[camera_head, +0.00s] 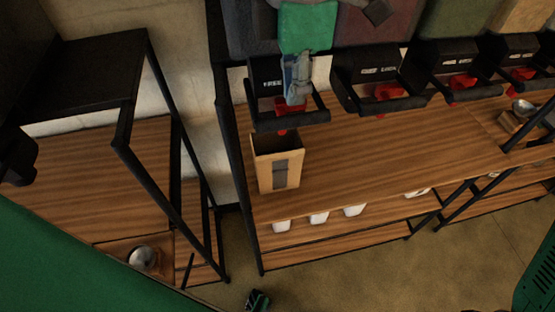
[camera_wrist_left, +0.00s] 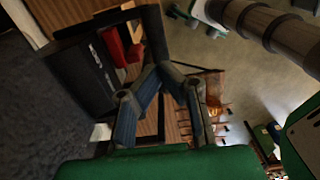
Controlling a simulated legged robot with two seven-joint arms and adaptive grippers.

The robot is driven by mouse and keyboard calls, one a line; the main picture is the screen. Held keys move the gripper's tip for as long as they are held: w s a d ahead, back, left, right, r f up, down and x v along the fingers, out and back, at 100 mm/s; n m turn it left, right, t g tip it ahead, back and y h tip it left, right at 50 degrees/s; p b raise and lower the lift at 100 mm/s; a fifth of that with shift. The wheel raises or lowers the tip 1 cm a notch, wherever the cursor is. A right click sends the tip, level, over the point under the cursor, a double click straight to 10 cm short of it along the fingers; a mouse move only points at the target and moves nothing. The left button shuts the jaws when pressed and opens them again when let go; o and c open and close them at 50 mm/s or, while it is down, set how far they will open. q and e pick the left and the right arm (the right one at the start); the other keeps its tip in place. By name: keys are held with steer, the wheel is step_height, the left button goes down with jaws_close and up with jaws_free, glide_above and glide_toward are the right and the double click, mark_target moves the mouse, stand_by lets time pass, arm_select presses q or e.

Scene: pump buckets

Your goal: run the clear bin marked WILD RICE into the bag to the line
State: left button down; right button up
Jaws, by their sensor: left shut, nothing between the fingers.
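My left gripper (camera_head: 296,98) comes down from the top in the head view, shut and empty, in front of the leftmost dispenser (camera_head: 262,112). That dispenser has a black front with a white label (camera_head: 272,83), partly blocked and too small to read. Its red part (camera_head: 281,108) shows just beside and below the fingertips; contact cannot be told. An open brown paper bag (camera_head: 264,174) with a grey strip stands upright on the shelf below. In the left wrist view the shut fingers (camera_wrist_left: 160,72) point towards the black dispenser (camera_wrist_left: 82,80) and its red part (camera_wrist_left: 114,46).
More black dispensers (camera_head: 383,103) with red parts line the shelf to the right. The wooden shelf (camera_head: 370,165) right of the bag is clear. White containers (camera_head: 319,217) sit on the lower shelf. A black-framed rack (camera_head: 125,140) stands at the left, with a metal bowl (camera_head: 143,257) low down.

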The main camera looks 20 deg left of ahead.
arm_select(q)
steer(key=shift+r, duration=0.25)
steer(key=shift+r, duration=2.5)
